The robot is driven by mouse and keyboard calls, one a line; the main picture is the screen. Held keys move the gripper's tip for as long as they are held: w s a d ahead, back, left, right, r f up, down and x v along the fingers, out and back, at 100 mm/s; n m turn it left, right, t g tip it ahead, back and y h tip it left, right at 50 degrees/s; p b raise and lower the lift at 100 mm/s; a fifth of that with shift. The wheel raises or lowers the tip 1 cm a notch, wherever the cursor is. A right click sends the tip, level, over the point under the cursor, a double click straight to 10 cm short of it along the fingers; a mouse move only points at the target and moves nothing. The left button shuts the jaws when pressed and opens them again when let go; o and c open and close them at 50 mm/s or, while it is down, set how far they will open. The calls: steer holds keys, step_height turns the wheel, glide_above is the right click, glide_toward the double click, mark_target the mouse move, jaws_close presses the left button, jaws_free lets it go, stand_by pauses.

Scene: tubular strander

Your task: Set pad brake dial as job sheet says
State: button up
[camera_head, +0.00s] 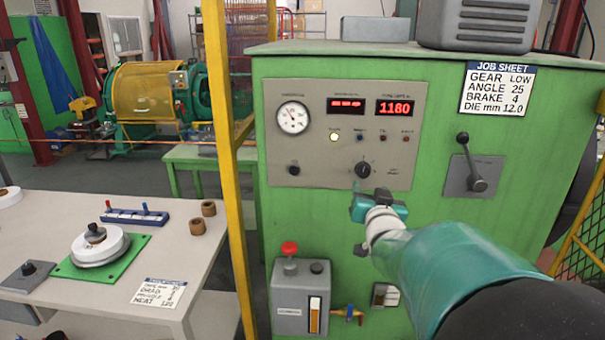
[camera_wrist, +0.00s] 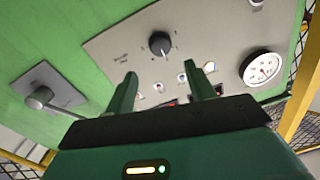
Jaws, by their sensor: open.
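The job sheet (camera_head: 497,90) on the green cabinet reads gear LOW, angle 25, brake 4, die 12.0 mm. The grey control panel (camera_head: 345,190) has a large black knob (camera_head: 362,170) at its lower middle and a smaller black knob (camera_head: 294,170) at lower left. Their labels are too small to read, so I cannot tell which is the pad brake dial. My gripper (camera_head: 372,198) is in front of the panel's lower edge. In the wrist view my gripper (camera_wrist: 163,88) is open and empty, its fingers pointing toward the large knob (camera_wrist: 160,44), apart from it.
The panel has a round gauge (camera_head: 293,117) and a red display reading 1180 (camera_head: 397,108). A lever (camera_head: 471,165) is at right. A grey box with a red button (camera_head: 290,248) is below. A yellow post (camera_head: 222,150) and a table (camera_head: 130,290) with a white disc (camera_head: 100,247) stand left.

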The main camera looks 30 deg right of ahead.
mark_target(364, 172)
steer(key=x, duration=0.8)
steer(key=shift+w, duration=0.2)
steer(key=c, duration=1)
